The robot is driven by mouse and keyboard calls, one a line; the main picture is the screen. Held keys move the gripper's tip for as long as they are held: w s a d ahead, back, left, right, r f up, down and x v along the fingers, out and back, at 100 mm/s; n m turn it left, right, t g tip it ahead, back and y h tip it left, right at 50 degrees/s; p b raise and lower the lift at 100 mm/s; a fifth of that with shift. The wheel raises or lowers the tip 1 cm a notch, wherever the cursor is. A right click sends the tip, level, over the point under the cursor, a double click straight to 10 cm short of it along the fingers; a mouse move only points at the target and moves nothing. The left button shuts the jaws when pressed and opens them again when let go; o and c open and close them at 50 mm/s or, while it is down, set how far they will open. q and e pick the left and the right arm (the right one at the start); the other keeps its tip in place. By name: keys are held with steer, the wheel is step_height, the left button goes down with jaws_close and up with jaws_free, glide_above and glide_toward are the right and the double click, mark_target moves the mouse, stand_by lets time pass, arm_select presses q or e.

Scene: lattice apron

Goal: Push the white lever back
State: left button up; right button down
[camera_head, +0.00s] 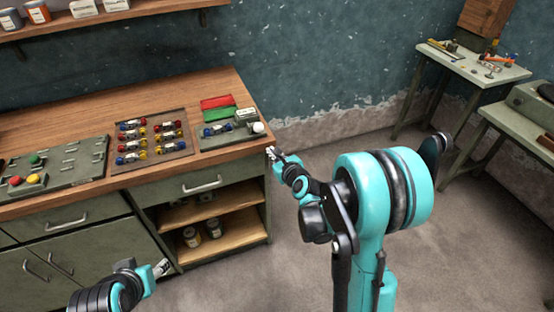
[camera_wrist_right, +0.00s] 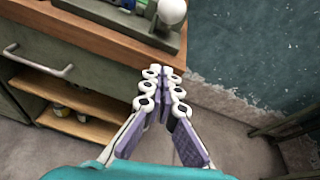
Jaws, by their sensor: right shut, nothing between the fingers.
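The white lever shows as a round white knob (camera_head: 258,127) on the right end of a grey-green panel (camera_head: 212,138), near the right end of the wooden workbench. The knob also shows at the top of the right wrist view (camera_wrist_right: 172,10). My right gripper (camera_head: 270,152) is shut and empty, just off the bench's right front corner. In the right wrist view its fingertips (camera_wrist_right: 163,72) are together, apart from the knob and nearer to me. My left gripper (camera_head: 162,268) is low in front of the cabinet; its finger opening is too small to judge.
The wooden workbench (camera_head: 60,118) also holds a tray of coloured connectors (camera_head: 152,138) and a panel with coloured buttons (camera_head: 50,168). Red and green plates (camera_head: 218,102) lie behind the lever panel. Open floor lies right of the bench; side tables (camera_head: 474,68) stand farther right.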

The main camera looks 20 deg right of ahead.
mark_target(256, 126)
steer(key=w, duration=0.1)
steer(key=w+r, duration=0.1)
steer(key=w, duration=0.1)
steer(key=w+a+r+b, duration=0.1)
steer(key=w, duration=0.1)
steer(key=shift+w+a+r, duration=0.1)
steer(key=shift+w+r, duration=0.05)
steer(key=shift+r, duration=0.05)
